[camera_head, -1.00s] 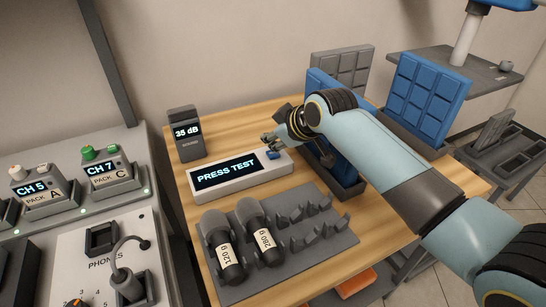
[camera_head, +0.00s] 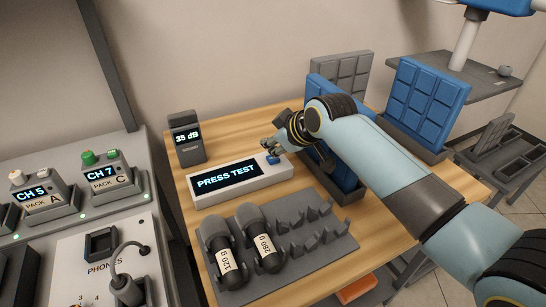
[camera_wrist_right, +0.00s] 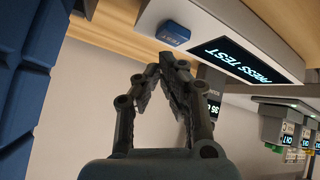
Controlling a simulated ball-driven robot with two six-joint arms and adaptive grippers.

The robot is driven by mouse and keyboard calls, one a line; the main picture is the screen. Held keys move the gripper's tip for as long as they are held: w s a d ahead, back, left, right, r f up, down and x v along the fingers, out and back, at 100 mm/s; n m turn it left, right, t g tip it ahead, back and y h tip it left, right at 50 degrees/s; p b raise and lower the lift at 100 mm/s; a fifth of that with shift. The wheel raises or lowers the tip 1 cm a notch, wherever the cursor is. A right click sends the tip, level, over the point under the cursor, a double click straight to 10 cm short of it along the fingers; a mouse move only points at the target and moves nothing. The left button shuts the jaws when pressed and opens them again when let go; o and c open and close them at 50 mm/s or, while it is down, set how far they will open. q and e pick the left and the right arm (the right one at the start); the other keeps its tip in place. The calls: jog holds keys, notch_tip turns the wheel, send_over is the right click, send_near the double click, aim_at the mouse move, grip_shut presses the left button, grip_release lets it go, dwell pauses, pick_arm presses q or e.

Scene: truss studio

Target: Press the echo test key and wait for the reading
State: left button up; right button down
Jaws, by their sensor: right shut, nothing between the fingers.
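The echo tester is a white box (camera_head: 204,200) on the wooden table. Its dark screen (camera_head: 227,178) reads PRESS TEST, also in the wrist view (camera_wrist_right: 237,60). The blue test key (camera_head: 273,159) is at the box's right end and shows in the wrist view (camera_wrist_right: 173,33). My right gripper (camera_head: 267,146) is shut and empty, close above and behind the key in the head view. In the wrist view its fingertips (camera_wrist_right: 167,59) are near the key, with a gap visible between them. My left gripper is not in view.
A grey meter (camera_head: 186,137) reading 35 dB stands behind the box. A grey rack (camera_head: 325,250) with two weights marked 120 g and 280 g lies in front. Blue panels (camera_head: 344,180) stand right of the box, partly behind my arm. A console (camera_head: 105,225) is at left.

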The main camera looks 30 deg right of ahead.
aim_at(273, 158)
jog(key=shift+f, duration=0.15)
jog(key=shift+f, duration=0.25)
jog(key=shift+f, duration=0.4)
dwell(0.8)
jog(key=shift+r, duration=0.1)
jog(key=shift+r+p, duration=0.75)
jog(key=shift+p, duration=0.1)
notch_tip(273, 158, up, 5)
jog(key=p, duration=0.5)
